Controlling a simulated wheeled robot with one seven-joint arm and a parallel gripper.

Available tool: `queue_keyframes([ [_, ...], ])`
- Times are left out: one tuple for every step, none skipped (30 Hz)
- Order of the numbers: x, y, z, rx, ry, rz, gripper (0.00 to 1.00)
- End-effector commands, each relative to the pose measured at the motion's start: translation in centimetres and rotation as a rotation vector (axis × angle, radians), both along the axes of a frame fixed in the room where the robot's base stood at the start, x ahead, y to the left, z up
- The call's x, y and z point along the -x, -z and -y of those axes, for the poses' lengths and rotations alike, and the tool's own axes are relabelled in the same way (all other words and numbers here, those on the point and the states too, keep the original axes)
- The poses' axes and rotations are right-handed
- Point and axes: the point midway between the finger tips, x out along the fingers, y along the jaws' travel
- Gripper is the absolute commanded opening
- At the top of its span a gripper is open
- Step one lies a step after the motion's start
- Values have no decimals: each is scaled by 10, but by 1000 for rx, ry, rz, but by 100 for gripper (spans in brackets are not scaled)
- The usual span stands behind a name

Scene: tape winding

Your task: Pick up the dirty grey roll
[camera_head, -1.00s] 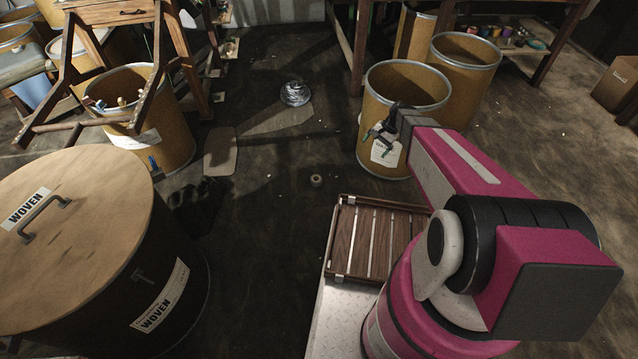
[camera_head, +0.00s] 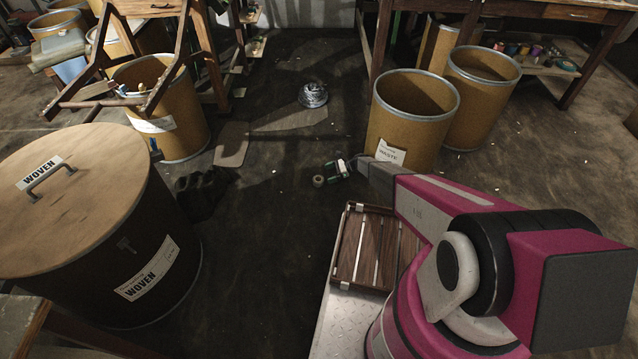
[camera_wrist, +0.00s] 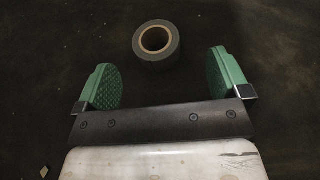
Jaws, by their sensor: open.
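The dirty grey roll (camera_head: 318,181) lies flat on the dark floor, a small ring with a tan core. In the wrist view the roll (camera_wrist: 157,42) shows its open hole facing up, just beyond the fingertips and roughly midway between them. My gripper (camera_head: 336,169) is low beside the roll on its right in the head view. In the wrist view my gripper (camera_wrist: 164,75) has its two green pads spread wide with nothing between them. The gap in height between the pads and the roll is hard to tell.
A dark drum with a wooden WOVEN lid (camera_head: 75,180) is at the left. A shiny coil (camera_head: 313,95) and a flat board (camera_head: 232,145) lie farther off. The floor around the roll is mostly clear.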

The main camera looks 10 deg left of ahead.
Motion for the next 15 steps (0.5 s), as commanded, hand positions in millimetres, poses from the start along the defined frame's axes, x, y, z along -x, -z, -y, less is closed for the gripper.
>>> queue_keyframes([
  [2,2,-5,0,-1,0,94],
  [3,3,-7,0,-1,0,94],
  [5,4,-10,0,-1,1,94],
  [6,5,-12,0,-1,1,94],
  [6,6,-14,1,-1,1,94],
  [8,7,-16,1,-1,1,94],
  [8,8,-17,1,-1,1,94],
  [9,9,-18,1,-2,2,94],
  [11,11,-21,1,-2,2,94],
  [13,13,-23,1,-2,2,94],
  [15,15,-26,1,-3,2,94],
  [18,18,-30,1,-3,2,94],
  [20,20,-33,2,-2,1,94],
  [22,23,-36,2,-2,1,94],
  [24,25,-41,1,-3,2,94],
])
